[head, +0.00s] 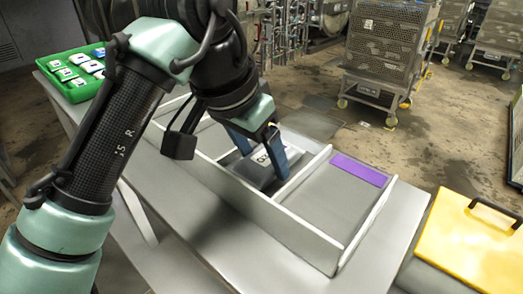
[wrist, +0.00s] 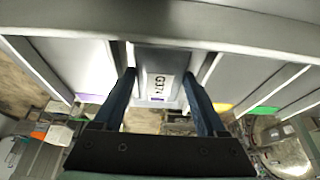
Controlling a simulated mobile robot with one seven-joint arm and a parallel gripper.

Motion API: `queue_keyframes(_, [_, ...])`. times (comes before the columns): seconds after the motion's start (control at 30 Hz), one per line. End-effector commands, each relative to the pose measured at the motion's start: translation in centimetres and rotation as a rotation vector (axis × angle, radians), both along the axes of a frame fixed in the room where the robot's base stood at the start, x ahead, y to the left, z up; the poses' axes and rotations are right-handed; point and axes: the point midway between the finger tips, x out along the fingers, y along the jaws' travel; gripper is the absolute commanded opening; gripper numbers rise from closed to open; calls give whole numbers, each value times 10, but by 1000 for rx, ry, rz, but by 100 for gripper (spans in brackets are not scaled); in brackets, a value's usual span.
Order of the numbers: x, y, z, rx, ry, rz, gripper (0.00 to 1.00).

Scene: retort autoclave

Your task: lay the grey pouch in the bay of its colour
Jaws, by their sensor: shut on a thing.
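My gripper (head: 265,163) points down over the divided tray (head: 277,222), its two blue fingers on either side of the grey pouch (head: 251,172). In the wrist view my gripper (wrist: 159,77) is shut on the pouch (wrist: 176,60), which has a white label with dark print. The pouch is in or just above the bay left of the purple-marked bay (head: 322,201); I cannot tell whether it touches the floor. That bay's own colour strip is hidden in the head view.
A purple strip (head: 358,170) marks the empty bay at the right. A green crate (head: 77,88) of white-labelled packs stands at the far left. A yellow case (head: 468,245) with a black handle is at the right. Wheeled metal cage carts (head: 388,45) stand behind.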

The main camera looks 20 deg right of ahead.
Motion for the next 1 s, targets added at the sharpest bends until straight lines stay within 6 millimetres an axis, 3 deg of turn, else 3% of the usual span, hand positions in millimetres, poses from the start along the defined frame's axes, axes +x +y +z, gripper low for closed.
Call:
queue_keyframes(0.27, [0, 0, -2, 0, -2, -1, 15])
queue_keyframes(0.3, [0, 0, -2, 0, -2, -1, 78])
queue_keyframes(0.37, [0, 0, -1, 0, -2, -1, 87])
queue_keyframes(0.73, [0, 1, 3, 0, -2, -1, 87])
queue_keyframes(1.0, [-10, 16, 48, 0, -5, 0, 87])
